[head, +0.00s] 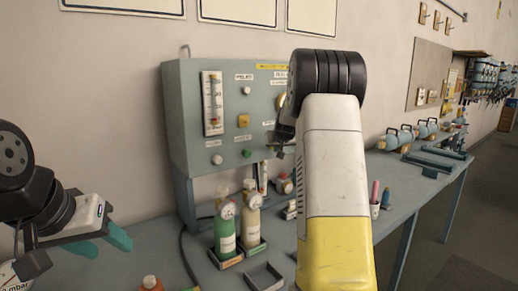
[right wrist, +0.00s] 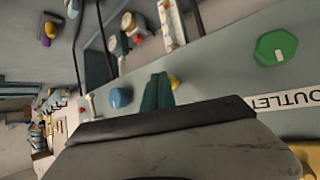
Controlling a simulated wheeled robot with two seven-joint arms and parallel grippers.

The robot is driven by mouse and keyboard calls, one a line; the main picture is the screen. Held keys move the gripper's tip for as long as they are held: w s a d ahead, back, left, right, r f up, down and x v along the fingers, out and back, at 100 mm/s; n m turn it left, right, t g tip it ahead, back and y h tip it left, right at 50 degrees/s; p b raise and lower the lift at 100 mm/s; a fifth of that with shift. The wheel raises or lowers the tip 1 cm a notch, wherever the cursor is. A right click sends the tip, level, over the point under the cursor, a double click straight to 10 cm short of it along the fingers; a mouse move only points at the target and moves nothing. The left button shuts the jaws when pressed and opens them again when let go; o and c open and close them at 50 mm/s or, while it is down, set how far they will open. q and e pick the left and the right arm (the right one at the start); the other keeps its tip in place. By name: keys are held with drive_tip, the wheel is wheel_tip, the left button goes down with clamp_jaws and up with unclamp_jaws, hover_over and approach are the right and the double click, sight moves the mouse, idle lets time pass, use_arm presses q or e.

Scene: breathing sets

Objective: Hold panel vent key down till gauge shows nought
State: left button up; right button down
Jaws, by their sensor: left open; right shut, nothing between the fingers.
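The grey-green panel (head: 185,120) stands upright at the back of the bench. A round gauge (head: 281,102) at its right side is mostly hidden behind my right arm, and its reading cannot be made out. My right gripper (head: 279,152) is shut and empty, close to the panel's lower right. In the right wrist view its green fingertips (right wrist: 158,90) are beside a small yellow part (right wrist: 174,82), which they partly hide. I cannot tell whether they touch it or whether it is the vent key. My left gripper (head: 108,243) is open and empty at the lower left.
A green bottle (head: 225,232) and a cream bottle (head: 251,222) with gauges stand before the panel. A blue knob (right wrist: 120,97), a green knob (right wrist: 275,47) and an OUTLET label (right wrist: 285,103) are near the right fingers. Blue-grey cylinders (head: 395,139) lie farther right.

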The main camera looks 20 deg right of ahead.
drive_tip(key=shift+w+a, duration=0.25)
drive_tip(key=shift+w, duration=0.25)
idle(1.8)
idle(0.5)
drive_tip(key=shift+s+d, duration=0.2)
drive_tip(key=shift+s, duration=0.3)
drive_tip(key=shift+s+d, duration=0.2)
drive_tip(key=shift+s, duration=0.3)
drive_tip(key=s, duration=0.1)
drive_tip(key=s+d, duration=0.1)
drive_tip(key=s, duration=0.2)
drive_tip(key=shift+s+d, duration=0.35)
drive_tip(key=shift+s, duration=0.05)
